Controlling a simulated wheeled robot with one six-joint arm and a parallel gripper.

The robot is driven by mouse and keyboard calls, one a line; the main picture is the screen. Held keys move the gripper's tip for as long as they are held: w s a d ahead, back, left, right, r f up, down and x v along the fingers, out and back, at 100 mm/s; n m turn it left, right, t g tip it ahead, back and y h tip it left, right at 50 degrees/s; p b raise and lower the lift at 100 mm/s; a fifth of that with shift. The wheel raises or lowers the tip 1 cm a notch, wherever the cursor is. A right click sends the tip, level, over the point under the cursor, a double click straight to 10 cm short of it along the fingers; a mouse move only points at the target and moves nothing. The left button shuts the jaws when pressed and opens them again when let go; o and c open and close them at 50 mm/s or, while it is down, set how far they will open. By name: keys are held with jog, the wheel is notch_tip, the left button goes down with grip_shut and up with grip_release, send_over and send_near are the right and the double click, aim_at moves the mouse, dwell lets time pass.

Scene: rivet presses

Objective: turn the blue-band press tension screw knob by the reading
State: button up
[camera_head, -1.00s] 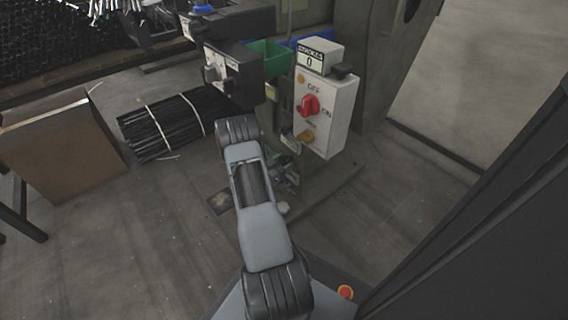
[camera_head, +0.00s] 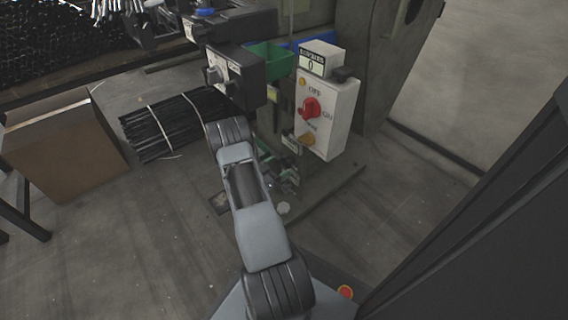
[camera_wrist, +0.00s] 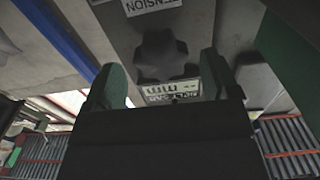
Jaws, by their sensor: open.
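In the wrist view a dark lobed knob (camera_wrist: 163,55) sits on a grey face under an upside-down label ending in TENSION (camera_wrist: 155,4). A second upside-down label with "mm" (camera_wrist: 172,90) is partly hidden by my gripper's dark body. My gripper (camera_wrist: 161,62) is open, its green-sided fingers to the left and right of the knob in the picture. I see no contact, and I cannot tell how far the fingertips reach along it. The reading on the lower label is not legible. In the head view my arm hides most of this area.
A white control box (camera_head: 328,115) with a red switch (camera_head: 311,107) and a counter showing 0 (camera_head: 318,62) is right of my arm. A black box with knobs (camera_head: 236,76) and a green bin (camera_head: 268,57) are above.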

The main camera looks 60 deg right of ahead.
jog(key=v, duration=1)
jog(key=shift+w+a, duration=0.15)
jog(key=shift+a, duration=0.05)
jog(key=shift+r, duration=0.1)
jog(key=a+r+n+g+y+p, duration=0.1)
jog(key=a+r+y+p, duration=0.1)
jog(key=r+p, duration=0.6)
jog(key=a+r+n+g+y+p, duration=0.1)
jog(key=a+r+n+y+p, duration=0.2)
jog(key=r, duration=1)
jog(key=s+a+r+n+t+y+p, duration=0.1)
jog(key=a+r+n+t+y+p, duration=0.2)
jog(key=r, duration=1.1)
jog(key=s+a+r+n+t+y+p, duration=0.2)
jog(key=a+r+n+t+y+p, duration=0.2)
jog(key=a+r+n+p, duration=0.5)
jog(key=s+a+r+n+t+y+p, duration=0.2)
jog(key=a+r+n+t+y+p, duration=0.2)
jog(key=a+r+p, duration=0.9)
notch_tip(320, 180, up, 7)
jog(key=n+y+p, duration=0.1)
jog(key=p, duration=0.4)
jog(key=shift+n, duration=0.4)
jog(key=shift+s+a+r, duration=0.2)
jog(key=shift+r, duration=0.1)
jog(key=shift+c, duration=0.3)
